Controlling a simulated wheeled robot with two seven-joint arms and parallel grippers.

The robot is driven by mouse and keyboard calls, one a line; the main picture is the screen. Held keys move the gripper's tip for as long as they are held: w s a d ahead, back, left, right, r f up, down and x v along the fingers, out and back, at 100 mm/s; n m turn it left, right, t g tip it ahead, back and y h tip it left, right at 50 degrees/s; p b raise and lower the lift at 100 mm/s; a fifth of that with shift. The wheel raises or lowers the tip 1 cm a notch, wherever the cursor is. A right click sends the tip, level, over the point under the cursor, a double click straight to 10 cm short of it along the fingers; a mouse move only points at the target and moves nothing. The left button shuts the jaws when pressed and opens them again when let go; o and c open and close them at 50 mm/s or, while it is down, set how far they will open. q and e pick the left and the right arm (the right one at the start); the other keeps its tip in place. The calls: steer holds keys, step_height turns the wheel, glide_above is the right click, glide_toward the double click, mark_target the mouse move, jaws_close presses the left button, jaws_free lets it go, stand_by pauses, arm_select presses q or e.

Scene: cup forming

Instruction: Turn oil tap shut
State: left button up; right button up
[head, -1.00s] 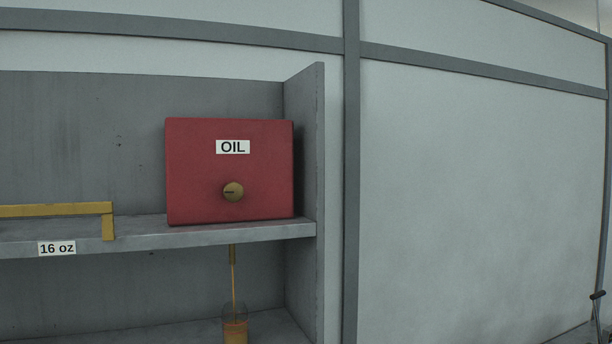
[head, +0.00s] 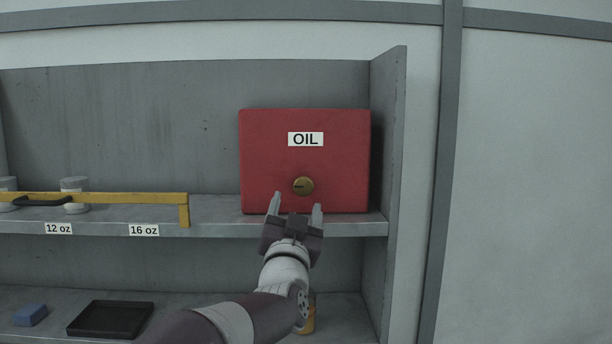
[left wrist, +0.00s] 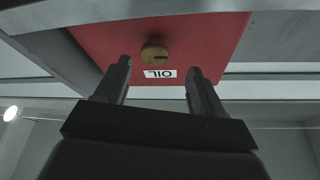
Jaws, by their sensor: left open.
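The red oil box (head: 260,160) with an "OIL" label stands on the upper shelf at the right end. Its round brass tap knob (head: 303,186) is on the front face, with a dark slot mark that lies about level, toward the left. My left gripper (head: 295,207) is open and empty in front of the box, just below the knob in the head view. In the left wrist view the box (left wrist: 215,45) appears upside down, and the knob (left wrist: 154,53) lies beyond and between the open fingers, not touched. My right gripper is not in view.
A yellow rail (head: 120,198) runs along the upper shelf edge (head: 215,229) to the left. White jars (head: 75,190) stand behind it. The shelf's side wall (head: 387,150) is close right of the box. A black tray (head: 110,319) and blue block (head: 30,315) lie below.

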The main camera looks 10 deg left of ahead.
mark_target(303, 192)
arm_select(q)
steer(key=w+p, duration=0.1)
steer(key=w+r, duration=0.1)
steer(key=w, duration=0.1)
steer(key=w+r+p, duration=0.1)
steer(key=w, duration=0.1)
steer(key=shift+w+d+p, duration=0.2)
steer(key=shift+d+p, duration=0.1)
steer(key=shift+d, duration=0.05)
steer(key=shift+w+a+r, duration=0.1)
steer(key=shift+w+a, duration=0.05)
steer(key=shift+a, duration=0.65)
steer(key=shift+w+d, duration=0.1)
steer(key=shift+d, duration=0.4)
steer(key=c, duration=1)
steer(key=shift+a, duration=0.25)
steer(key=shift+c, duration=0.3)
steer(key=shift+d, duration=0.1)
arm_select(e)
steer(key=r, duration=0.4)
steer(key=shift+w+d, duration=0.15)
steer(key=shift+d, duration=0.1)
